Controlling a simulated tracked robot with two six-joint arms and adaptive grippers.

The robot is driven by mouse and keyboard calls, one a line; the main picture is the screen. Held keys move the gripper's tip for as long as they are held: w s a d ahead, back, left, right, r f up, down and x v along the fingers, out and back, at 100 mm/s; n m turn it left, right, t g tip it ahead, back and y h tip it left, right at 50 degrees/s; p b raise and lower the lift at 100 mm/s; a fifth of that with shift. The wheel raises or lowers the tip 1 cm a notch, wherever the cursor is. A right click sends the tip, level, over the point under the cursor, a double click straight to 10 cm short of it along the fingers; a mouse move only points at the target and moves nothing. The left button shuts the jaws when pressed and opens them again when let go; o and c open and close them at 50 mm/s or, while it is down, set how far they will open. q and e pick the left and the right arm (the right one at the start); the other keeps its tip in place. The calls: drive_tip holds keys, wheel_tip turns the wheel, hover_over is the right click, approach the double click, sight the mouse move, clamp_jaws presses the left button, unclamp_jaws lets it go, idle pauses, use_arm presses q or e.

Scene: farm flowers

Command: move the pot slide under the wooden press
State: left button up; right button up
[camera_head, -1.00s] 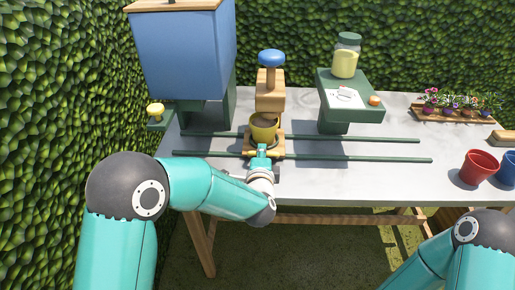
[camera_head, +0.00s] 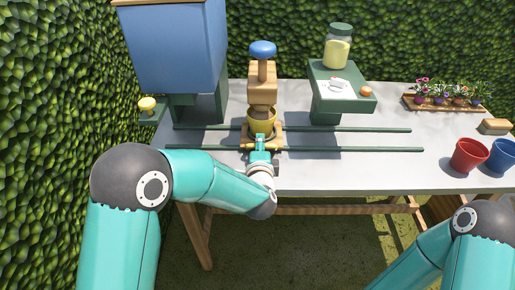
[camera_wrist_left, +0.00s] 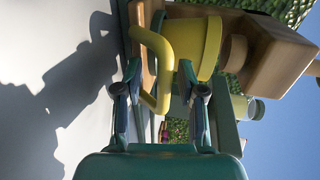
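The pot slide (camera_head: 277,132) is a wooden carriage on two dark green rails, with a yellow pot (camera_head: 262,124) standing upright in it. The pot holds dark brown fill. The wooden press (camera_head: 263,87), a block with a blue knob on top, stands just behind and above the pot. My left gripper (camera_head: 261,146) is at the front of the slide. My right gripper is outside the views.
A blue hopper (camera_head: 178,48) stands at the left, with a yellow knob (camera_head: 148,104) below it. A green stand (camera_head: 345,101) carries a jar at the right. Red (camera_head: 469,155) and blue (camera_head: 501,155) pots stand far right. The rails (camera_head: 350,130) are clear right of the slide.

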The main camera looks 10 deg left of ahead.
use_arm(q)
drive_tip(key=shift+s, duration=0.1)
drive_tip(key=v, duration=1.1)
drive_tip(key=shift+s, duration=0.35)
drive_tip(key=shift+f, duration=0.1)
